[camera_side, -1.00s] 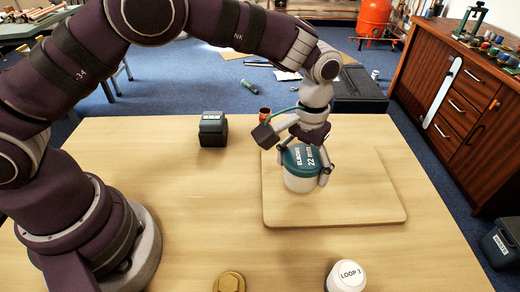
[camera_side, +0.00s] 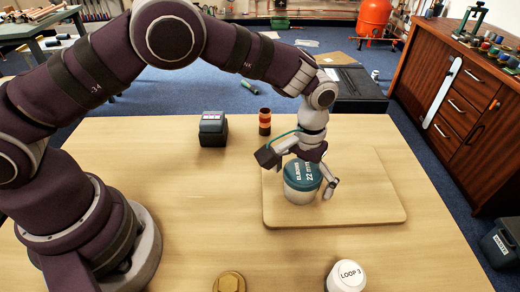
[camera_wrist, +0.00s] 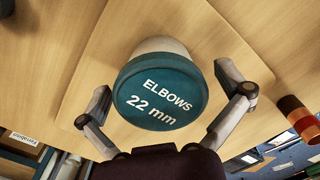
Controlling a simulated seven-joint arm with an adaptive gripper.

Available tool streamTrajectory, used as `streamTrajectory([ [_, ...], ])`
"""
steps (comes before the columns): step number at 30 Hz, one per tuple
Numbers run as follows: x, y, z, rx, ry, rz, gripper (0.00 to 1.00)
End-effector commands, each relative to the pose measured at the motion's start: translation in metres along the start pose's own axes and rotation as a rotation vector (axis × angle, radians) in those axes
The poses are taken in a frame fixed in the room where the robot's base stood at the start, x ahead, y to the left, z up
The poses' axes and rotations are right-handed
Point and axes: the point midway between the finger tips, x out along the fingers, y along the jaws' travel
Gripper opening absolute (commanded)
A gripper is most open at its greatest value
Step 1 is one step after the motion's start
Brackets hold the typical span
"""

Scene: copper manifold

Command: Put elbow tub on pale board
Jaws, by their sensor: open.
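The elbow tub (camera_side: 300,183) is white with a teal lid marked "ELBOWS 22 mm". It stands upright on the left part of the pale board (camera_side: 370,195). In the wrist view, the tub's lid (camera_wrist: 160,95) fills the middle, with the board (camera_wrist: 95,75) around it. My gripper (camera_side: 311,190) is just above and beside the tub. In the wrist view, its two fingers (camera_wrist: 165,108) are spread apart on either side of the lid, with gaps to it. The tub's far side is partly hidden by my gripper.
A dark box (camera_side: 213,130) and a copper-and-black cylinder (camera_side: 265,121) stand at the back of the table. A brass hex part (camera_side: 229,282) and a white cap marked "LOOP 3" (camera_side: 346,276) are at the front. The board's right half is clear.

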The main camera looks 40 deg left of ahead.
Motion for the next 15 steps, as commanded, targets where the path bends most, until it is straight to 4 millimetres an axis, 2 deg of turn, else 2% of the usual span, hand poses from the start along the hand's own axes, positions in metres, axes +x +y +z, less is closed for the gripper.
streamTrajectory([
  [4, -0.001, 0.0, 0.0, 0.0, 0.001, 0.0, 1.0],
  [7, -0.012, 0.001, -0.001, 0.0, 0.003, 0.002, 1.0],
  [11, -0.042, 0.001, -0.001, 0.0, 0.005, 0.004, 1.0],
  [15, -0.08, 0.001, -0.001, -0.001, 0.007, 0.004, 1.0],
])
